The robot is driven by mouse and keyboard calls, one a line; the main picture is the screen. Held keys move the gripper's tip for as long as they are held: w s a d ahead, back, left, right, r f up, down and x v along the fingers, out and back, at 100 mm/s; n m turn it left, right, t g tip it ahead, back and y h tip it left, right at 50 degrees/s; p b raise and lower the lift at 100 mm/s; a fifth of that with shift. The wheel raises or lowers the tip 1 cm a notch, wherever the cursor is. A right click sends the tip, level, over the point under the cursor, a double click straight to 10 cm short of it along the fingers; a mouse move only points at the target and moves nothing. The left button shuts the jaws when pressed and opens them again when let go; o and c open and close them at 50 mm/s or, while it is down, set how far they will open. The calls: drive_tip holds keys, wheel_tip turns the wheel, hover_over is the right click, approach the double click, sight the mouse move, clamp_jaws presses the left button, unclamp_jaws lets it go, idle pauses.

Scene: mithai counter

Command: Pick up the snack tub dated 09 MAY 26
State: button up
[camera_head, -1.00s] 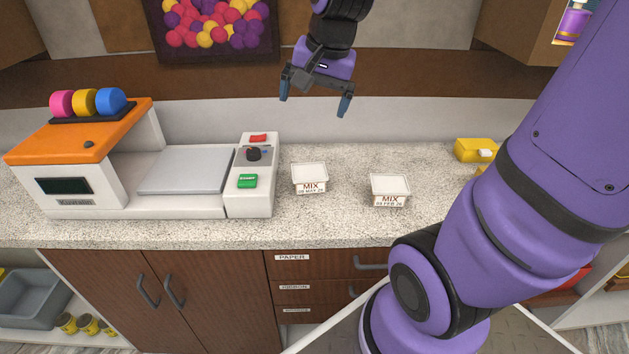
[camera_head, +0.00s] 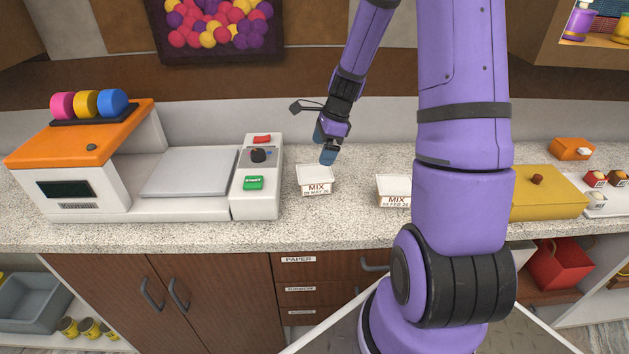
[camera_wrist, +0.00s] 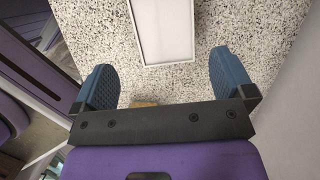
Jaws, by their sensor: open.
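The snack tub marked MIX, its date reading like 09 MAY 26 (camera_head: 316,181), stands upright on the counter right of the scale unit. A second white tub marked MIX, its date reading like 03 FEB 26 (camera_head: 393,191), stands to its right, partly hidden by my arm. My gripper (camera_head: 327,148) is open and empty, above and just behind the first tub, apart from it. In the wrist view, a white rectangular lid (camera_wrist: 163,30) lies ahead of the gap between the blue fingertips (camera_wrist: 161,62); its label is out of sight.
A white and orange scale unit (camera_head: 130,180) with a green button stands close on the left. A yellow box (camera_head: 545,195) and a small orange box (camera_head: 571,149) are right of my arm. Bare speckled counter lies between the tubs.

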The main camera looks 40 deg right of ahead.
sight(315, 172)
drive_tip(key=shift+d+x, duration=0.15)
drive_tip(key=shift+x, duration=2.6)
drive_tip(key=shift+d+x, duration=0.2)
drive_tip(key=shift+x, duration=2.55)
drive_tip(key=shift+w+f, duration=0.15)
drive_tip(key=shift+f, duration=0.2)
drive_tip(key=c, duration=0.8)
drive_tip(key=shift+r, duration=0.1)
